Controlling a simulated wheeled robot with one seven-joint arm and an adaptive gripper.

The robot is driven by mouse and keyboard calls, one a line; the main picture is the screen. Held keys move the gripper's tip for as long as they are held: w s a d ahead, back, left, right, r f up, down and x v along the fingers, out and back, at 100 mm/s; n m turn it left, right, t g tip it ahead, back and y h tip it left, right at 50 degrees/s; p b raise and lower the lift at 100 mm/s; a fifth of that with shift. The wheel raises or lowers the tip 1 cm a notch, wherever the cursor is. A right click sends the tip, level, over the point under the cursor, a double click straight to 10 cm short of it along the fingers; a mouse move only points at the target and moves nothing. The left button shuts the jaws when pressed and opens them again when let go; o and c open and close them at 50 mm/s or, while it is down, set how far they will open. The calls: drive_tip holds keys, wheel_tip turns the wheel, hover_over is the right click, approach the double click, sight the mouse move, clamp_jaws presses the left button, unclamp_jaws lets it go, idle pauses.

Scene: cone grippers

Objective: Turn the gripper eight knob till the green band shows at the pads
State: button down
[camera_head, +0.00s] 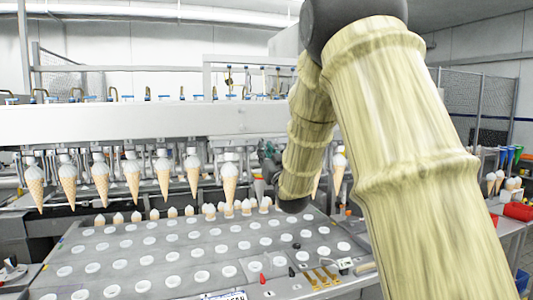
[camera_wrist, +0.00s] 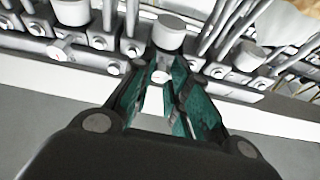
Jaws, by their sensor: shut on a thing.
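My gripper (camera_head: 268,152) is at the row of cone grippers under the long white beam, mostly hidden behind my arm in the head view. In the wrist view, my gripper (camera_wrist: 163,75) has teal-lined fingers closed around a small pale knob (camera_wrist: 160,77) on the grey rail. A grey cylinder (camera_wrist: 168,33) stands just beyond the fingertips. No green band can be made out apart from my own finger linings. Which number this cone gripper has cannot be read.
Several cones (camera_head: 132,178) hang from the beam (camera_head: 130,118) to the left of my arm. Below is a grey tray plate (camera_head: 120,245) with white-rimmed holes, with more cones along its back. Small levers (camera_head: 320,277) sit at its front right. Similar knobs (camera_wrist: 62,49) flank mine closely.

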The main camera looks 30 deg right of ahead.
drive_tip(key=shift+f, duration=0.1)
drive_tip(key=n+y+b, duration=0.1)
drive_tip(key=n+b, duration=0.1)
drive_tip(key=n+y+b, duration=0.1)
drive_tip(key=n+b, duration=0.2)
drive_tip(key=shift+d+y, duration=0.15)
drive_tip(key=shift+y, duration=0.15)
drive_tip(key=c, duration=1.3)
unclamp_jaws()
drive_tip(key=shift+c, duration=0.2)
drive_tip(key=v, duration=1.2)
